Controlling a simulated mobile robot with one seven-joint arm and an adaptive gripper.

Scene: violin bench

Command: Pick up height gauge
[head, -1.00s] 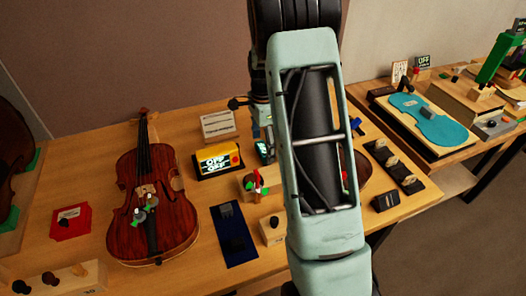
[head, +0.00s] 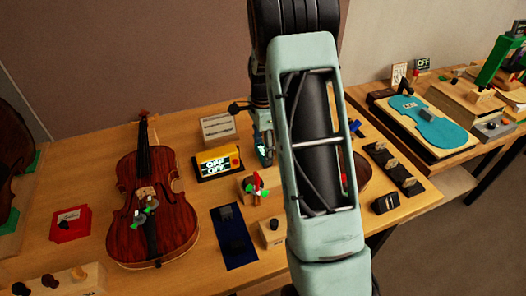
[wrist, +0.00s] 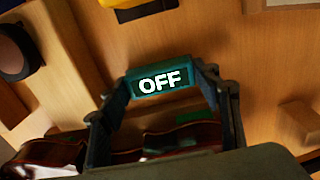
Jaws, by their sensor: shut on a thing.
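My gripper (wrist: 166,82) has its two fingers closed on a small teal block with a lit panel reading "OFF" in the wrist view. I take this block to be the height gauge (wrist: 160,81). In the head view my gripper (head: 264,146) is at the back middle of the bench, right of the yellow box, partly hidden by my own arm. The gauge's panel shows there only as a thin bright strip, and the rest of its body is hidden. I cannot tell whether it touches the bench.
A violin (head: 152,205) lies at left. A yellow box with an "OFF" display (head: 217,165), a dark blue mat (head: 234,240) and a small wooden block with a black knob (head: 271,233) are near my arm. A second bench with a teal violin-shaped plate (head: 428,121) stands at right.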

